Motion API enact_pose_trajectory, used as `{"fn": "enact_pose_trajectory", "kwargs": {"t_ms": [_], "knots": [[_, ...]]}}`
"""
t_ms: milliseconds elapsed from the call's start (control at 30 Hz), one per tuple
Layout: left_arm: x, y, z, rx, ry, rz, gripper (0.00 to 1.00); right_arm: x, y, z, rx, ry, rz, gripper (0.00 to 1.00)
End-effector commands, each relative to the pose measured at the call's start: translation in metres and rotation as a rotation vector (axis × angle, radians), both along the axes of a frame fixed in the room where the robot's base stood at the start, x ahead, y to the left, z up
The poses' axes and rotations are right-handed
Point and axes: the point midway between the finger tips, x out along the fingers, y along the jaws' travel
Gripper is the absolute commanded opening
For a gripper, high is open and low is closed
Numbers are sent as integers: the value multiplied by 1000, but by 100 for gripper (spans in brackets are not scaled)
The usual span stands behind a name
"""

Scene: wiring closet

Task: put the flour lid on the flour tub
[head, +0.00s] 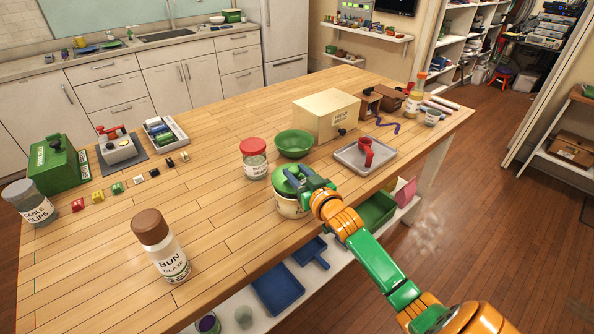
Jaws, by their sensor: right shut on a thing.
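The flour tub (289,207) is a cream tub with a partly hidden label, standing near the front edge of the wooden table. The green flour lid (284,182) is over the top of the tub. My right gripper (303,183) is shut on the lid, reaching in from the right. Its fingers and wrist hide part of the lid and the tub's right side. I cannot tell whether the lid is seated on the rim or slightly above it. My left gripper is not in view.
A red-capped jar (255,160) and a green bowl (294,143) stand close behind the tub. A grey tray (354,157) with a red item is to the right. A brown-capped bun glaze bottle (162,248) stands at left front. The table between is clear.

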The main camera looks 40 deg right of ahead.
Motion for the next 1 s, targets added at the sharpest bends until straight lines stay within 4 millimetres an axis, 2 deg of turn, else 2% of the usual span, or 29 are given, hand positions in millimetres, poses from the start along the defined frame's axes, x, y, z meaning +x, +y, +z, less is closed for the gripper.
{"fn": "enact_pose_trajectory", "kwargs": {"t_ms": [1000], "knots": [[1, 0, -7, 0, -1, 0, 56, 0, 0, -11, 0, 1, 0, 0]]}}
